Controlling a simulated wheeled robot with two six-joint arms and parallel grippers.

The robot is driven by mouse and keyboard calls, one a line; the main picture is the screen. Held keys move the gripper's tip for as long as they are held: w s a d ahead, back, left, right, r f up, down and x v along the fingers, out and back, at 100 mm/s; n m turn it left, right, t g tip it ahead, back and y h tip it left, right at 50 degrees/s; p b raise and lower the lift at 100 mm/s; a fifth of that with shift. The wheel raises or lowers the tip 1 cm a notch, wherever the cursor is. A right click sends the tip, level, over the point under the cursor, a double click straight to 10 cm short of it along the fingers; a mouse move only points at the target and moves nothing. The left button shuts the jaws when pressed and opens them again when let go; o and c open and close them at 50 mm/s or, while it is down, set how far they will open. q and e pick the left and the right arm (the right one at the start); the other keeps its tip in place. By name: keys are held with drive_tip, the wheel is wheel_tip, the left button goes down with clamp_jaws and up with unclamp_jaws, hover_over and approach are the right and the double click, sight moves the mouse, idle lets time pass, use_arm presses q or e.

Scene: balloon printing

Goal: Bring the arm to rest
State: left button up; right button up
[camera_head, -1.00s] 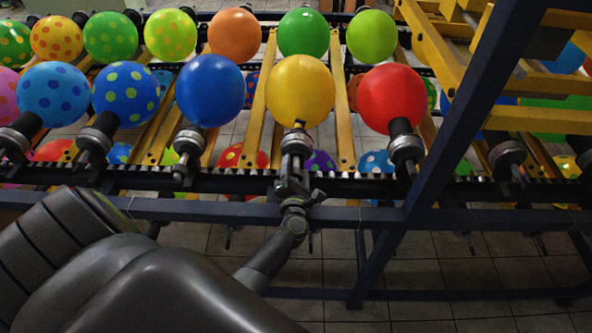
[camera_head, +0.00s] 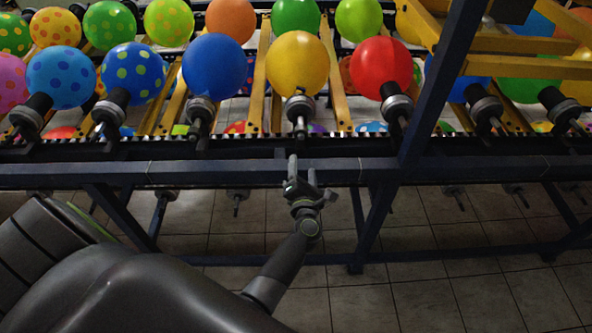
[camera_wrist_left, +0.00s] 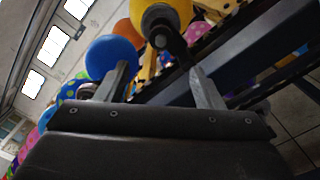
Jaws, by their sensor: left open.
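My left gripper (camera_head: 303,176) is in front of the blue frame rail in the head view, below the front row of balloons. Its fingers are apart with nothing between them. In the left wrist view the two fingers (camera_wrist_left: 160,88) are spread, with the yellow balloon (camera_wrist_left: 170,10) and its dark holder beyond them. In the head view the yellow balloon (camera_head: 298,63) sits on its holder (camera_head: 299,110), above and apart from the gripper. My right gripper is not in view.
The blue rail (camera_head: 230,173) runs across the view, with a diagonal post (camera_head: 440,85) to the right. A blue balloon (camera_head: 214,66) and a red balloon (camera_head: 382,66) flank the yellow one. Tiled floor (camera_head: 440,250) below the rail is partly open between the frame legs.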

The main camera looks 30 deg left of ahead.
use_arm(q)
drive_tip(key=shift+s+d, duration=0.15)
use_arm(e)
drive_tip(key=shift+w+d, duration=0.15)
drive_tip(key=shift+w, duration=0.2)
use_arm(q)
drive_tip(key=shift+f, duration=0.15)
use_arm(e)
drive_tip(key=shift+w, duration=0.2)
